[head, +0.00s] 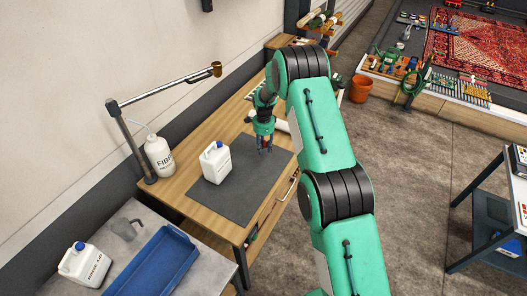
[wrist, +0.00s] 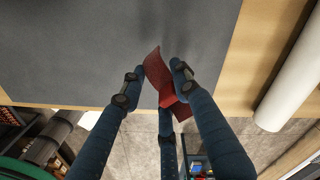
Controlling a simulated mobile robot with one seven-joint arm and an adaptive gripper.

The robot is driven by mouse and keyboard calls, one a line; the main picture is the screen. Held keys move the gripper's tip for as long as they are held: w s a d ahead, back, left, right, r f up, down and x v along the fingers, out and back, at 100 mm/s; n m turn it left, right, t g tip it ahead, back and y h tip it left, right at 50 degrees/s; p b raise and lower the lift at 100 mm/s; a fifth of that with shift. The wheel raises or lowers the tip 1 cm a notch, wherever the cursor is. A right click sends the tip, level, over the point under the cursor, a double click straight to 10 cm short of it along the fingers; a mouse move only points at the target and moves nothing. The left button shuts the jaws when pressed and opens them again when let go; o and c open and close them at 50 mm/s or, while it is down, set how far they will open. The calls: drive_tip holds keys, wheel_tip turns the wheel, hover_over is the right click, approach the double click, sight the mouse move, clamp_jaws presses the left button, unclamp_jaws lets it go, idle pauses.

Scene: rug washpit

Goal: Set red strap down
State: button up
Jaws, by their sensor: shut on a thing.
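The red strap (wrist: 157,75) shows in the wrist view as a short, folded red piece between the fingers. My gripper (wrist: 155,82) is shut on it. In the head view my gripper (head: 265,148) points down over the dark grey mat (head: 240,194) on the wooden workbench. The strap is too small to make out clearly there. In the wrist view the grey mat (wrist: 90,45) lies beyond the fingers, close to the bench edge. I cannot tell whether the strap touches the mat.
A white jug (head: 215,162) stands on the mat, left of my gripper. A white bottle (head: 160,156) stands at the back left by a lamp arm (head: 165,90). A white roll (wrist: 291,90) lies right of the mat. The mat's front part is clear.

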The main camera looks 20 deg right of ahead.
sight(263, 145)
drive_tip(key=shift+w, duration=0.5)
drive_tip(key=shift+f, duration=0.1)
drive_tip(key=shift+f, duration=1.7)
drive_tip(key=shift+f, duration=0.2)
drive_tip(key=o, duration=0.9)
drive_tip(key=shift+o, duration=0.2)
drive_tip(key=shift+r+p, duration=0.25)
drive_tip(key=shift+p, duration=0.05)
drive_tip(key=shift+r+b, duration=0.6)
drive_tip(key=shift+r, duration=5.35)
